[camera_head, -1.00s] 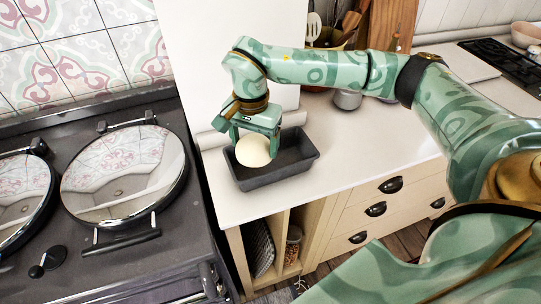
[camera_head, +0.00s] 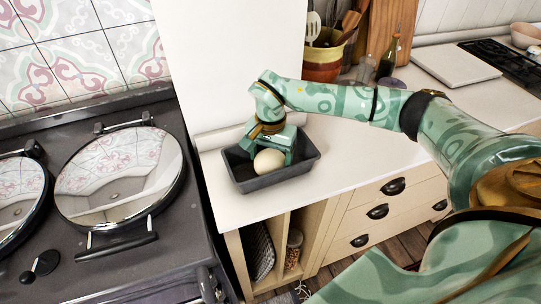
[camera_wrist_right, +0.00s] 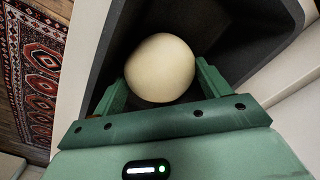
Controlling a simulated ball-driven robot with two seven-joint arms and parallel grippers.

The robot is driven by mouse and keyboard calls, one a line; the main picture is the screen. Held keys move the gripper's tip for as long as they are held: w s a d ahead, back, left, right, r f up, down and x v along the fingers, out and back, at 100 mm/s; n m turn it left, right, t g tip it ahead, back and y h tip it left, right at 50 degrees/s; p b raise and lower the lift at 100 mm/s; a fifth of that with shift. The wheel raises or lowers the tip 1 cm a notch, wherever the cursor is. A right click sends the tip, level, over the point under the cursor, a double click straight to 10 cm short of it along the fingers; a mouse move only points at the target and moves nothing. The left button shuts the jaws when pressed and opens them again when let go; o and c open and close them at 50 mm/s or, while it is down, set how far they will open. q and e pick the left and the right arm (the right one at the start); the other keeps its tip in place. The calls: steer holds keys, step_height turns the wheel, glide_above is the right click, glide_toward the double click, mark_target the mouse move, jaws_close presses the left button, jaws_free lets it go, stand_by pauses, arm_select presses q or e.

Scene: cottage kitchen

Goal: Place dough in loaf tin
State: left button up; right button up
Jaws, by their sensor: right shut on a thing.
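The pale round dough (camera_head: 268,163) is inside the dark grey loaf tin (camera_head: 262,183), which stands on the white counter. My right gripper (camera_head: 270,158) reaches down into the tin and is shut on the dough. In the right wrist view the dough (camera_wrist_right: 160,68) sits between the two green fingers (camera_wrist_right: 158,88), with the tin's dark wall (camera_wrist_right: 268,30) around it. Whether the dough touches the tin's floor is hard to tell. My left gripper is not in view.
A dark range cooker with round lids (camera_head: 120,178) stands left of the counter. A utensil pot (camera_head: 325,58), bottles (camera_head: 388,60) and a pale board (camera_head: 450,65) stand farther back. The counter right of the tin (camera_head: 355,155) is clear.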

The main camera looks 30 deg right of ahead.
mark_target(271, 154)
steer(key=o, duration=1)
steer(key=shift+f, duration=0.1)
step_height(271, 154, up, 12)
steer(key=shift+r+p, duration=0.15)
steer(key=shift+p, duration=1)
